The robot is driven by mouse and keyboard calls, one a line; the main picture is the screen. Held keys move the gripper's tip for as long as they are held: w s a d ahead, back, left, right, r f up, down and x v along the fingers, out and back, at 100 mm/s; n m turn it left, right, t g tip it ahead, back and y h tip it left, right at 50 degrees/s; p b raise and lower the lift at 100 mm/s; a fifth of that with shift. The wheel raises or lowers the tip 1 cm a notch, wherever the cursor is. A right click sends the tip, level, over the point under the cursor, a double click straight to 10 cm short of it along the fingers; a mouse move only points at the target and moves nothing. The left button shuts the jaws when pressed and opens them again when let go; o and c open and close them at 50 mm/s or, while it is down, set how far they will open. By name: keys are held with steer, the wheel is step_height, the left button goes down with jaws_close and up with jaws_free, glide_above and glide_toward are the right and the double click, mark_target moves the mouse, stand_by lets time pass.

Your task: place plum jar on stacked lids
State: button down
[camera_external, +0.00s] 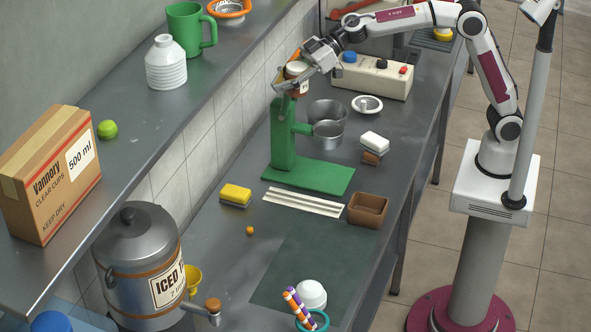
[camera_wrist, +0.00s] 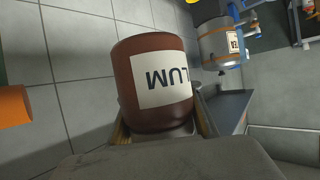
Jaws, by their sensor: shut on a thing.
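My gripper (camera_external: 292,82) is shut on the plum jar (camera_external: 297,68), a small brown jar with a white label, high above the counter near the top of the green press (camera_external: 284,135). In the wrist view the plum jar (camera_wrist: 155,55) fills the middle, its label lettering upside down and partly cut off; the finger ends beside it are mostly hidden. I cannot identify the stacked lids with certainty. A round white piece with a grey centre (camera_external: 367,104) lies on the counter right of the press.
A brown tray (camera_external: 368,210), yellow sponge (camera_external: 235,195) and iced tea urn (camera_external: 140,265) stand nearer. The dark mat (camera_external: 300,260) is mostly clear.

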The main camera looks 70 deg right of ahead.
steer(key=s+a+f+n, duration=0.15)
steer(key=a+f, duration=0.35)
steer(key=a, duration=0.6)
steer(key=n+g+y, duration=0.2)
steer(key=g, duration=0.1)
glide_above(310, 294)
steer(key=w+a, duration=0.3)
step_height(310, 294, down, 19)
steer(key=shift+d, duration=0.15)
steer(key=shift+f, duration=0.1)
steer(key=shift+f, duration=3)
steer(key=shift+f, duration=0.15)
steer(key=shift+f, duration=1.7)
